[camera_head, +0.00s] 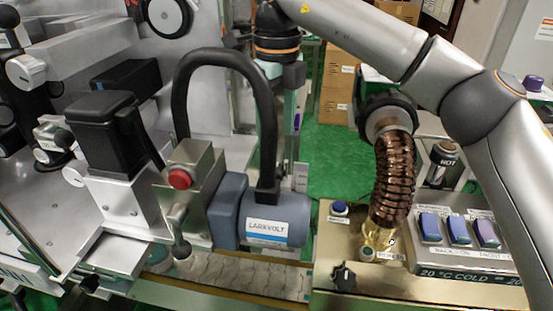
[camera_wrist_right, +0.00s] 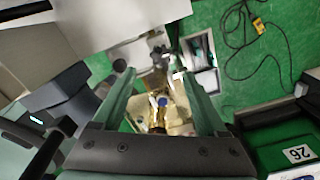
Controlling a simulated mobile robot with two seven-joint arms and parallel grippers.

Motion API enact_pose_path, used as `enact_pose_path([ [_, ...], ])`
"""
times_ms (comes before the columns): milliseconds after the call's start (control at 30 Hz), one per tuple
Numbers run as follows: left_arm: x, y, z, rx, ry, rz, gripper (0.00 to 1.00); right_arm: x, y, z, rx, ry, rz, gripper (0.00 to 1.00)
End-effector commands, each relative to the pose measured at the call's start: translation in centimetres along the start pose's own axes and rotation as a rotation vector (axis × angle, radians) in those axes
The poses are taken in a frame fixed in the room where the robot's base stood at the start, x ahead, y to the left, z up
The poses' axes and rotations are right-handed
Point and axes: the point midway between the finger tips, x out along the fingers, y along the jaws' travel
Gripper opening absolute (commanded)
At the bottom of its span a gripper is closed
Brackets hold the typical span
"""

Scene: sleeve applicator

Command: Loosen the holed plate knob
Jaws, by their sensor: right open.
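I cannot tell for sure which part is the holed plate knob. A pale round knob (camera_head: 75,174) sits on the side of the silver block at left, and a grey knob on a stem (camera_head: 180,247) stands below the red button. A black knob (camera_head: 343,276) is on the brass panel. My right gripper (camera_head: 282,115) points down behind the black hose, which partly hides it. In the right wrist view the fingers of my right gripper (camera_wrist_right: 160,76) are spread, with nothing held between them. My left gripper is not in view.
A grey motor (camera_head: 275,222) labelled LARKVOLT and a thick black hose (camera_head: 217,60) stand in front of my right gripper. A ribbed copper duct (camera_head: 393,180) rises from the brass panel (camera_head: 335,240). Green floor (camera_head: 335,165) is open between the machines.

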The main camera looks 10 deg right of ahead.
Motion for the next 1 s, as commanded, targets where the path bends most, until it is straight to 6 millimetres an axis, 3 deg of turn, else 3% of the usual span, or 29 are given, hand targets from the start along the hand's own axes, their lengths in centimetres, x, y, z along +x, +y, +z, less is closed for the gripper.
enact_pose_path([
  [100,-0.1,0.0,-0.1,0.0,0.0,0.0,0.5,2.6,0.0,-0.1,-0.001,0.004,0.001,0.75],
  [333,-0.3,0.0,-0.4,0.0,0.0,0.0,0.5,6.0,0.0,0.0,0.0,0.001,0.001,0.75],
  [767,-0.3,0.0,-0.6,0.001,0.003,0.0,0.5,7.2,0.0,0.0,0.0,-0.001,0.0,0.75],
  [1000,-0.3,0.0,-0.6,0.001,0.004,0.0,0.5,7.2,0.0,0.0,0.0,-0.001,0.0,0.51],
])
